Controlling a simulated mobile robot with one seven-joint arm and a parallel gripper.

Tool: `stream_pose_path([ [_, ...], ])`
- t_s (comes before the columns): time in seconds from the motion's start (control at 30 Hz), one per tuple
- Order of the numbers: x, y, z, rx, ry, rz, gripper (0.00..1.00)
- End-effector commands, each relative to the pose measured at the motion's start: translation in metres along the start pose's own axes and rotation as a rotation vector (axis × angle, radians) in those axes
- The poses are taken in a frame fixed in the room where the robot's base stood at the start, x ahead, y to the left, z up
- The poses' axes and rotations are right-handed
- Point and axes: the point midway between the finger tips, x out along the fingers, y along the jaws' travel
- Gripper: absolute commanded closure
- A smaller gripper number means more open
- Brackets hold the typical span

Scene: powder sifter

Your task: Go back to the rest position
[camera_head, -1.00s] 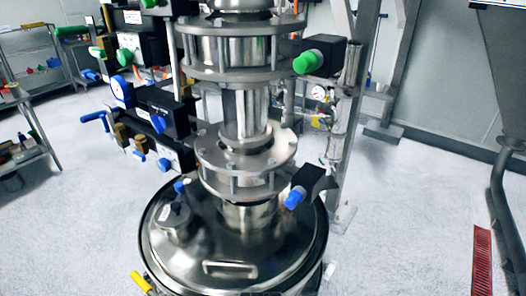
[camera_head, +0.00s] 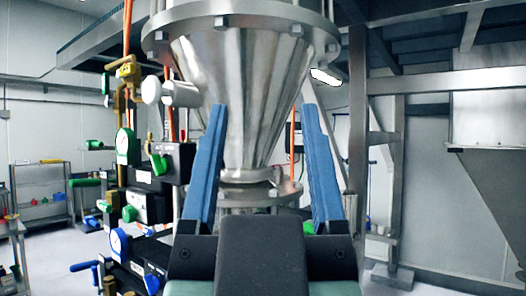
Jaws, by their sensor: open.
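My gripper (camera_head: 262,125) points up in the lower middle of the head view. Its two long blue fingers stand wide apart, with nothing held between them. Behind the fingers is the powder sifter's steel cone hopper (camera_head: 240,85), with a bolted flange (camera_head: 240,22) at its top. A narrow neck and a lower flange (camera_head: 245,195) show below the cone, partly hidden by my gripper. The fingers overlap the cone's sides in the picture; no contact can be made out.
Left of the hopper are black valve boxes (camera_head: 150,205), a green gauge (camera_head: 127,146), a blue-rimmed gauge (camera_head: 117,242) and brass pipework (camera_head: 128,75). A steel frame post (camera_head: 357,130) stands at right. A shelf rack (camera_head: 42,195) is far left. Some floor shows at lower right.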

Motion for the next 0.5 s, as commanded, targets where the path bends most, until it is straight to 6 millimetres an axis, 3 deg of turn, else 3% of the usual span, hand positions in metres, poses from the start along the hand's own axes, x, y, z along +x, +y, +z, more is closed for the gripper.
stream_pose_path([
  [0.1,-0.001,0.000,-0.008,0.007,0.025,0.001,0.30],
  [0.37,-0.001,0.000,-0.006,0.005,0.020,0.001,0.30],
  [0.5,-0.015,0.000,0.008,0.006,0.019,-0.001,0.30],
])
